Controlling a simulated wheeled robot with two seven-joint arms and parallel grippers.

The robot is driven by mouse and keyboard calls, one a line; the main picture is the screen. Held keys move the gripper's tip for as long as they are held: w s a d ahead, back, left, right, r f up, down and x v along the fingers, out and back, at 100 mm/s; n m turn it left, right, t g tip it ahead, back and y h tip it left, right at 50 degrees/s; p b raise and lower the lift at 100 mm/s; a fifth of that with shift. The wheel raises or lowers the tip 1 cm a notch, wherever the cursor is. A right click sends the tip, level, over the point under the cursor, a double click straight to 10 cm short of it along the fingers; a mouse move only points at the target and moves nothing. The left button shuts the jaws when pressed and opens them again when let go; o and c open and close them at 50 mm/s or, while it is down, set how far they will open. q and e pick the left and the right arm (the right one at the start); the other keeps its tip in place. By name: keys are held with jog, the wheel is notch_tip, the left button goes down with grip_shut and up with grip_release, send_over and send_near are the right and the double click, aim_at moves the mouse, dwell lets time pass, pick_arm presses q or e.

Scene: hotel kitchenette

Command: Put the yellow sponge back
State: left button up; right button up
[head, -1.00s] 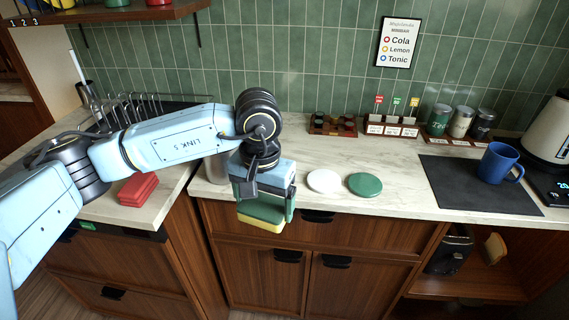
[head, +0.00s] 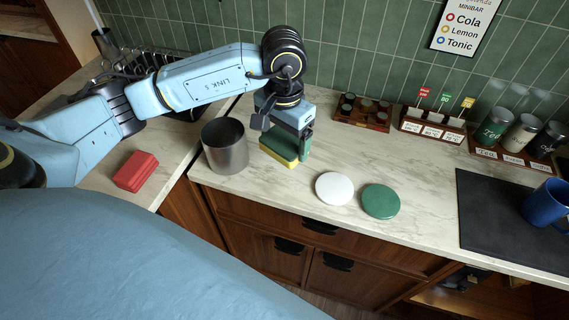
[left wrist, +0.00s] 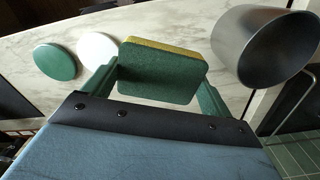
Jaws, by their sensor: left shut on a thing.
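The sponge (head: 281,147) has a green side and a yellow side. My left gripper (head: 290,140) is shut on it and holds it at the counter, right of a grey metal canister (head: 226,147). In the left wrist view the sponge (left wrist: 163,72) sits between the two green fingers of the gripper (left wrist: 160,85), green face toward the camera. The open mouth of the metal canister (left wrist: 268,45) is right beside it in that view. I cannot tell whether the sponge touches the counter. My right gripper is not in view.
A white disc (head: 334,188) and a green disc (head: 381,200) lie right of the sponge. A red block (head: 136,171) lies on the left counter. A wooden rack (head: 362,113) stands behind. A blue mug (head: 546,204) stands on a dark mat (head: 490,215) at right.

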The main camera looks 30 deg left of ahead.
pick_arm(q)
send_over(284, 176)
notch_tip(284, 176, down, 6)
jog(key=shift+f, duration=0.1)
notch_tip(284, 176, down, 3)
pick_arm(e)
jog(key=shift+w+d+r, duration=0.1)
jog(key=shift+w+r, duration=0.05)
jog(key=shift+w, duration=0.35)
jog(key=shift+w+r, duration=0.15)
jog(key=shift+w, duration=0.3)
pick_arm(q)
jog(key=shift+f, duration=0.1)
jog(key=shift+f, duration=0.1)
jog(key=o, duration=1)
jog(key=shift+c, duration=0.2)
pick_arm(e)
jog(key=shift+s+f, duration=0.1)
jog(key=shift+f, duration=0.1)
